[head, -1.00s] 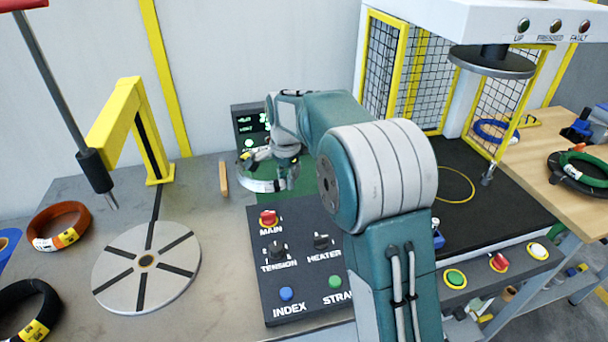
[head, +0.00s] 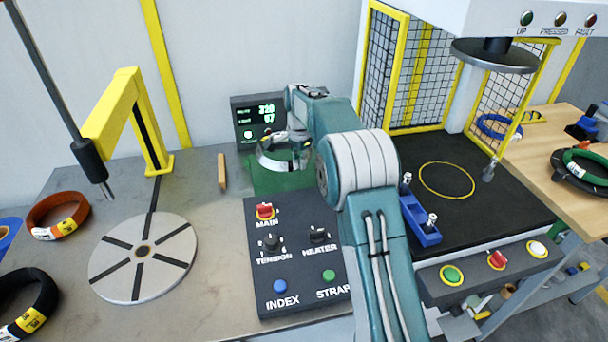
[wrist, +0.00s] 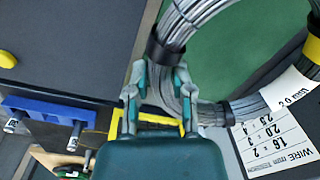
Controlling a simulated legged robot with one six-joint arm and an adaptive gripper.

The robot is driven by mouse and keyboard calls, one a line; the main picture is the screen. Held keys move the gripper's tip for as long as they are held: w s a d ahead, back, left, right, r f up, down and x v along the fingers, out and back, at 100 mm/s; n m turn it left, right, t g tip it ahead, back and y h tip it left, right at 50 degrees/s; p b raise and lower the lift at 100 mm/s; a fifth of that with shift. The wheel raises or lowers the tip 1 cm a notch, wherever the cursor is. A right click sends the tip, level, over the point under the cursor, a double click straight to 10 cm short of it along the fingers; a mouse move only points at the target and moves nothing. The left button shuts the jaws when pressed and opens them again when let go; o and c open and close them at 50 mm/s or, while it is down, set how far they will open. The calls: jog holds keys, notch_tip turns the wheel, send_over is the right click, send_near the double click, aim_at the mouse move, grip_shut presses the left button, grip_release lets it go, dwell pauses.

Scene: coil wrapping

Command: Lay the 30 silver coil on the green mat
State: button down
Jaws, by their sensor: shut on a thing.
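The silver coil (head: 268,162) is a ring of grey wire with dark bands and a white tag. In the wrist view, the coil (wrist: 188,22) runs up from my gripper (wrist: 160,88), whose fingers are shut on its side. In the head view my gripper (head: 301,146) is at the coil's right side, partly hidden by my arm. The green mat (head: 280,183) lies beneath and in front of the coil; it also shows through the ring in the wrist view (wrist: 225,55). I cannot tell whether the coil touches the mat.
A control panel (head: 290,290) stands in front of the mat, and a small screen (head: 258,120) behind it. A wooden stick (head: 222,172) lies to the left. The slotted turntable (head: 118,262) is further left. A blue pin block (head: 420,222) is right of my arm.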

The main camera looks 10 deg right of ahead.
send_over(304, 180)
notch_tip(304, 180, down, 6)
jog(key=shift+r, duration=0.1)
jog(key=shift+s+f, duration=0.1)
jog(key=shift+f, duration=1.3)
jog(key=c, duration=0.5)
grip_release()
jog(key=shift+f, duration=0.15)
